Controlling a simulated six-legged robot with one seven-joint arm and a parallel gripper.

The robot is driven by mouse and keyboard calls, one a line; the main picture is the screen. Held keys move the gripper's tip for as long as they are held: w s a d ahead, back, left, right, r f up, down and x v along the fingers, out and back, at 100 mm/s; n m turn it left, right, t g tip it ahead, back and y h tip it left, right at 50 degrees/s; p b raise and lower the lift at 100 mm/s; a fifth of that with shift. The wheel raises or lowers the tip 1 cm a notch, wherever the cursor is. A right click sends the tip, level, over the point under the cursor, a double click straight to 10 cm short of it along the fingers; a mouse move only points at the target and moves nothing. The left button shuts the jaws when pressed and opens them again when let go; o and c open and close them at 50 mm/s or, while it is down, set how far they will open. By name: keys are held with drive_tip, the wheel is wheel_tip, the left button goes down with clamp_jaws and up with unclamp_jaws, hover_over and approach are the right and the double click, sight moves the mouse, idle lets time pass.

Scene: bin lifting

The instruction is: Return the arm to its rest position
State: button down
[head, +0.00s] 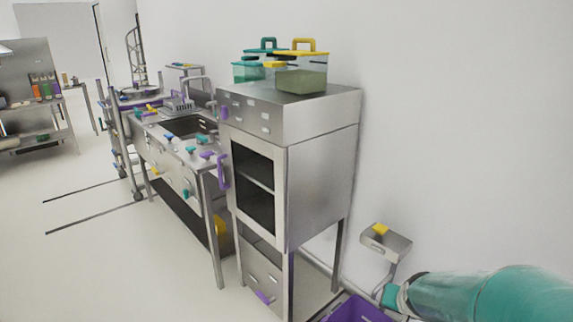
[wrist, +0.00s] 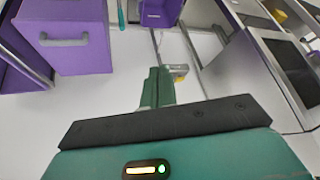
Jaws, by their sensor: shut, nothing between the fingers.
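My gripper (wrist: 157,86) shows in the wrist view as green fingers closed together, with nothing between them. It points over the pale floor, apart from the things around it. In the head view my green arm reaches in from the lower right corner; the gripper's fingers cannot be made out there. A purple bin (head: 355,309) is partly in view at the bottom edge of the head view, beside my arm. In the wrist view a purple bin (wrist: 160,12) shows at the top.
A steel oven cabinet (head: 310,185) stands in the middle, with lidded containers (head: 302,80) on top. A sink counter (head: 165,140) is to its left. A small pedestal with a yellow top piece (head: 386,243) stands near my arm. A purple cabinet (wrist: 85,55) is at left. Open floor (head: 80,255) lies left.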

drive_tip(key=s+a+r+n, duration=0.2)
drive_tip(key=s+a+r, duration=0.3)
drive_tip(key=s+r, duration=0.2)
drive_tip(key=s+a+r+n+y, duration=0.1)
drive_tip(key=s+a+r+n, duration=0.1)
drive_tip(key=s+a+r, duration=0.4)
drive_tip(key=s+r, duration=0.1)
drive_tip(key=s, duration=0.2)
drive_tip(key=shift+r+n+g+y, duration=0.15)
drive_tip(key=shift+n+g+y, duration=0.15)
drive_tip(key=shift+n+g, duration=0.1)
